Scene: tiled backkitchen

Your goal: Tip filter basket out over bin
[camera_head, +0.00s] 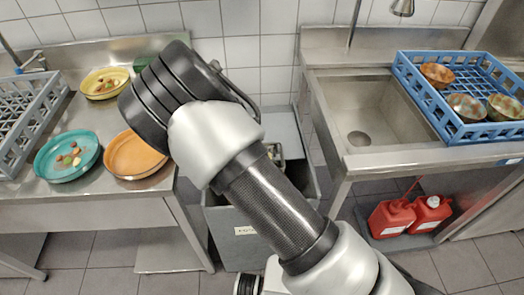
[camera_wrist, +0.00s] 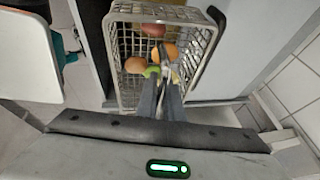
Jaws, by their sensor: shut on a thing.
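The filter basket (camera_wrist: 126,92) is a grey wire-mesh basket. In the wrist view it holds several food scraps (camera_wrist: 136,64), brown, orange and green. My gripper (camera_wrist: 166,88) is shut on the basket at its near side; the exact grip point is hard to see. In the head view my arm hides most of the basket, and only a small part of it (camera_head: 275,152) shows beside the arm. The grey bin (camera_head: 228,252) with a white label stands on the floor between the two counters. The basket appears above the bin's opening, with the scraps still inside.
On the left counter are a teal plate (camera_head: 66,178), an orange plate (camera_head: 118,168), a yellow plate (camera_head: 90,92) and a grey rack (camera_head: 22,125). On the right are a sink (camera_head: 375,140) and a blue crate (camera_head: 455,120) with bowls. Red canisters (camera_head: 390,218) stand below.

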